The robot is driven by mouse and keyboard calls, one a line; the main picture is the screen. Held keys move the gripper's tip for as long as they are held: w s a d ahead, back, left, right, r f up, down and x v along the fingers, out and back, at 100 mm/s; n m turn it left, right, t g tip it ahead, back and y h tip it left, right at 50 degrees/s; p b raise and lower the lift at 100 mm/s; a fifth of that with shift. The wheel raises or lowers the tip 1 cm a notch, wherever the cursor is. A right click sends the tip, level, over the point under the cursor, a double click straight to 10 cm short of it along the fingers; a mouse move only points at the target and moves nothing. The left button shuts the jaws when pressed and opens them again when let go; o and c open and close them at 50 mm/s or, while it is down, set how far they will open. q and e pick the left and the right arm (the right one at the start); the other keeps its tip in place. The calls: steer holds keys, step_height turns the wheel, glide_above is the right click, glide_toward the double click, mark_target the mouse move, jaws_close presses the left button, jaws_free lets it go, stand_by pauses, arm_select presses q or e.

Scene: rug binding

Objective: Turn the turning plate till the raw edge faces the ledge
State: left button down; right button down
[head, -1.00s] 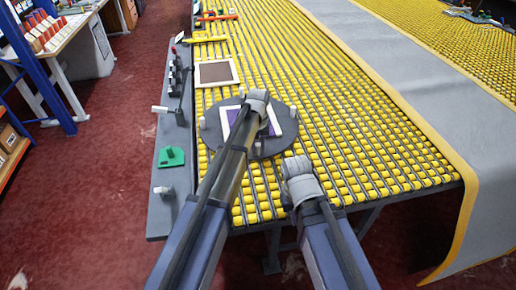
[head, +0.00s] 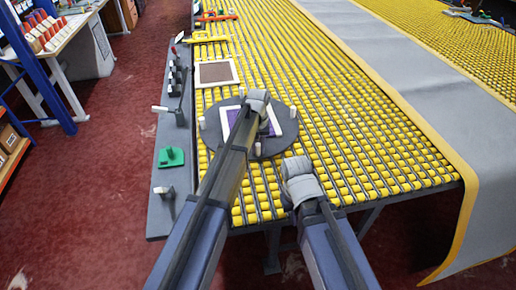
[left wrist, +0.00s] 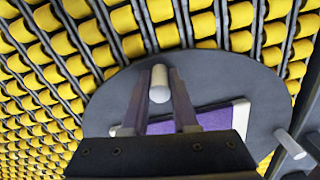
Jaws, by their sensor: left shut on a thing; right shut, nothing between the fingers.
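The turning plate (head: 283,143) is a dark grey disc on the yellow rollers, with several light pegs around its rim. A purple rug piece (head: 263,127) with white strips along some edges lies on it, partly hidden by my left arm. My right gripper (head: 297,166) is shut and empty, near the plate's front right.
The grey ledge (head: 172,134) runs along the table's left side, bearing a green block (head: 171,157) and several small fittings. A brown square with a white frame (head: 216,73) lies behind the plate. A grey runner with yellow edges (head: 400,70) lies to the right. Rollers between are clear.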

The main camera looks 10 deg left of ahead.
mark_target(202, 119)
arm_select(q)
steer(key=shift+a, duration=0.1)
stand_by(0.3)
